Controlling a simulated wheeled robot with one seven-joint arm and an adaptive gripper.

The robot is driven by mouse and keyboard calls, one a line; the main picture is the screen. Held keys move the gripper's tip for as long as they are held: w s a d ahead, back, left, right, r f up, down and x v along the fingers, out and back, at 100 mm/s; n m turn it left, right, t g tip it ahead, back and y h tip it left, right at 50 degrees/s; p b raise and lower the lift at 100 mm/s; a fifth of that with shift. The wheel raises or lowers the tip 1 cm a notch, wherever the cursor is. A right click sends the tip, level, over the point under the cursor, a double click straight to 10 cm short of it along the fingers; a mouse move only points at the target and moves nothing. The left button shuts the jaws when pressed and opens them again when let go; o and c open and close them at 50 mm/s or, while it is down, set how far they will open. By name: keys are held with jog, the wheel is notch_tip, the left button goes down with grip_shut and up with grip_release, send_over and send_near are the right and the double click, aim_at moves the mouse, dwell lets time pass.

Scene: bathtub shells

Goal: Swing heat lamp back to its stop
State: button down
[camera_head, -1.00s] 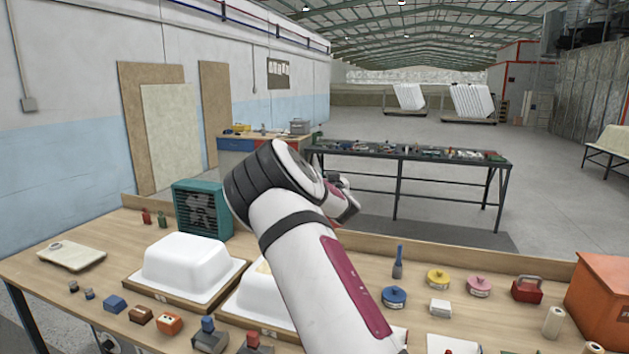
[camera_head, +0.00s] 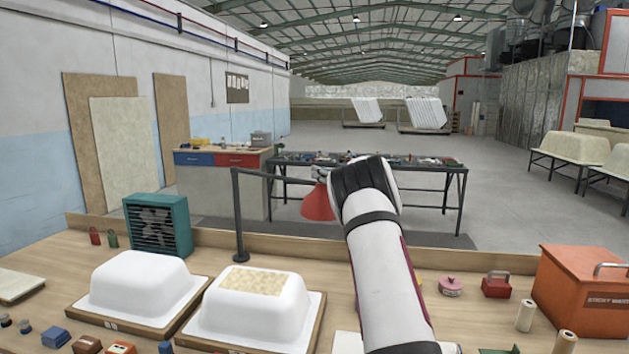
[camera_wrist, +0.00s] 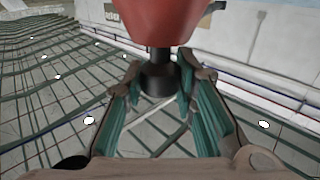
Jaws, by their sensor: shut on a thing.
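The heat lamp has a red shade (camera_head: 319,204) that hangs from a dark arm on an upright black post (camera_head: 238,215) at the back of the bench. The shade is to the right of the post, above the bench's back edge. My gripper (camera_head: 322,174) is at the top of the shade, partly hidden behind my arm. In the wrist view, the fingers of my gripper (camera_wrist: 158,75) are shut on the dark neck at the narrow end of the red shade (camera_wrist: 155,20). The lamp's stop cannot be made out.
A white tub shell with a tan patch (camera_head: 255,282) lies on a board in front of the post, with a plain white shell (camera_head: 140,280) to its left. A teal heater (camera_head: 157,222) stands at the back left. An orange box (camera_head: 585,292) is at the right.

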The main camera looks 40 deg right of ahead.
jog(key=shift+w+d+r+y, duration=0.1)
jog(key=shift+w+d+y, duration=0.05)
jog(key=shift+d+y, duration=0.2)
jog(key=shift+d, duration=0.2)
jog(key=c, duration=1.3)
grip_release()
jog(key=shift+d, duration=0.15)
jog(key=s, duration=0.8)
jog(key=s+a, duration=0.1)
jog(key=s, duration=0.3)
